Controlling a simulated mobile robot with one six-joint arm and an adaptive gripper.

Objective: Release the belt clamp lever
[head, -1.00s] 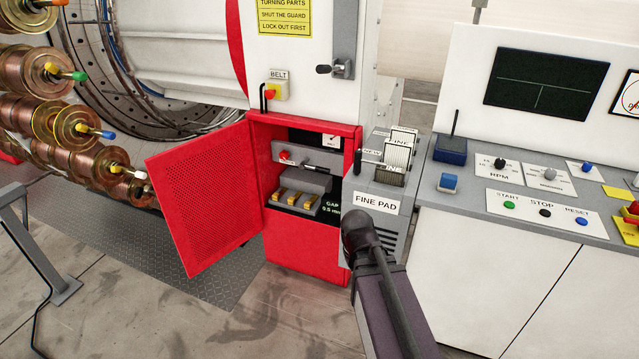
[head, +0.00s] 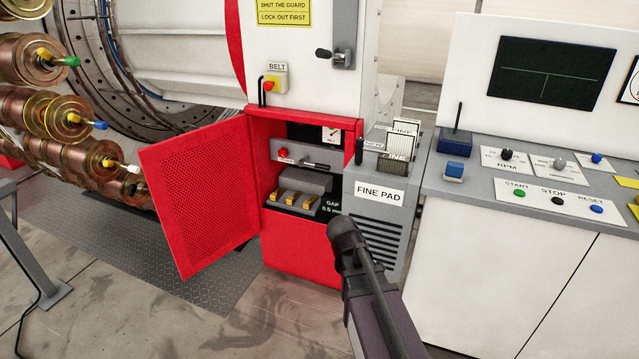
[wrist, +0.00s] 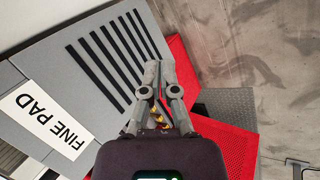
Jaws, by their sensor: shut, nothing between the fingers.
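A grey bar (head: 305,154) with a red knob (head: 282,152) and a small dark handle runs across the inside of the open red cabinet (head: 310,255). Above the cabinet, a yellow box (head: 270,88) labelled BELT carries a red button, with a thin black handle (head: 261,91) beside it. I cannot tell which of these is the clamp lever. My gripper (wrist: 160,66) is shut and empty in the wrist view, its fingertips together. It is close to the FINE PAD unit (wrist: 125,65). In the head view, my arm's dark end is in front of the cabinet's lower right, fingers not clear.
The perforated red door (head: 200,195) stands open to the left. Brass-coloured blocks (head: 295,200) sit low in the cabinet. The grey FINE PAD unit (head: 378,225) adjoins its right side. A control desk (head: 540,185) is further right. Copper spools (head: 85,160) are at left.

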